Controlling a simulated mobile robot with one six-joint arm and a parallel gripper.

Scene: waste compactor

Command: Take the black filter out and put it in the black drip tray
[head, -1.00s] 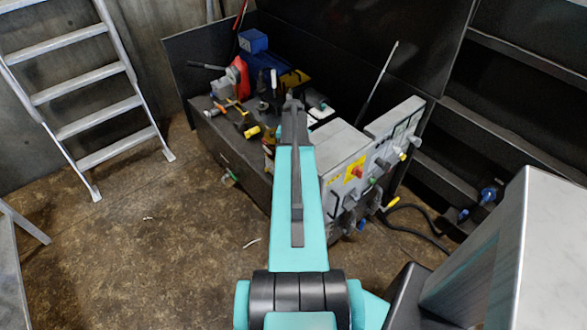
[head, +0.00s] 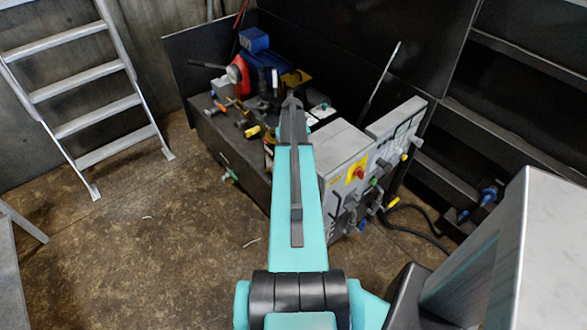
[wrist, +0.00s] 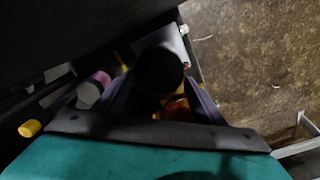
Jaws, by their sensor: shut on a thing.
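In the wrist view the black filter (wrist: 158,72) shows as a dark round end between the two fingers of my gripper (wrist: 160,88), which is shut on it. The lower part of the filter is in shadow, and an orange-brown thing shows just below it. In the head view my own arm covers the gripper and the filter, beside the grey machine. I cannot make out the black drip tray for certain in either view.
A grey control panel (head: 345,150) with knobs stands right of my arm. A dark bench (head: 230,150) crowded with tools, a red part (head: 236,72) and a blue box (head: 253,41) lies left. A ladder (head: 85,90) leans at the left. The brown floor in front is open.

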